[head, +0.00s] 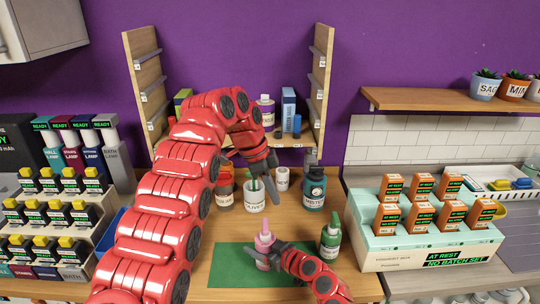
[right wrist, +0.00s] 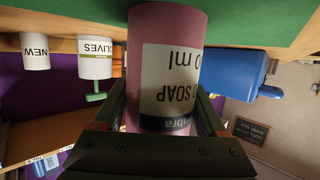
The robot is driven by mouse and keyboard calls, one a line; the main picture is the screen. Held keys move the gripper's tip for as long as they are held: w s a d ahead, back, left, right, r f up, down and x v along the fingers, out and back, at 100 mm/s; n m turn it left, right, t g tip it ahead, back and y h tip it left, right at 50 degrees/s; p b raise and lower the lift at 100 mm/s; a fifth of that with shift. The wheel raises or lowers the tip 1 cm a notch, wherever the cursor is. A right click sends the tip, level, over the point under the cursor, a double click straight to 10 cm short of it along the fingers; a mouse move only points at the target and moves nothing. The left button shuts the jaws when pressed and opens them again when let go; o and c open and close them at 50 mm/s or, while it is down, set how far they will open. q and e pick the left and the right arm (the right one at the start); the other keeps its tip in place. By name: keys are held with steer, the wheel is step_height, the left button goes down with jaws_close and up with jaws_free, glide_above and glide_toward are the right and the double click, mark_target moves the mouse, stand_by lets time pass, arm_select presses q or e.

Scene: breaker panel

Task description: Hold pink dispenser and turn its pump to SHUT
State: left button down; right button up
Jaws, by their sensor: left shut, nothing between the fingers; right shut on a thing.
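The pink dispenser (head: 264,243) stands upright on the green mat (head: 228,270) in the head view, with its pink pump on top. My right gripper (head: 274,256) is shut around its body from the right. In the right wrist view the pink dispenser (right wrist: 166,60) appears upside down between the fingers, its white soap label facing the camera; its pump is hidden there. The pump's marking is too small to read. My left gripper (head: 272,186) is shut and empty, above and behind the pink dispenser, close to the olives pot (head: 254,196).
A green dispenser (head: 330,240) stands at the mat's right edge. A dark teal bottle (head: 314,190) stands behind it. A white box with orange packs (head: 400,250) is at the right. Dark, yellow-topped boxes (head: 45,215) fill the left. A wooden shelf unit (head: 145,80) stands behind.

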steer(key=o, duration=1.5)
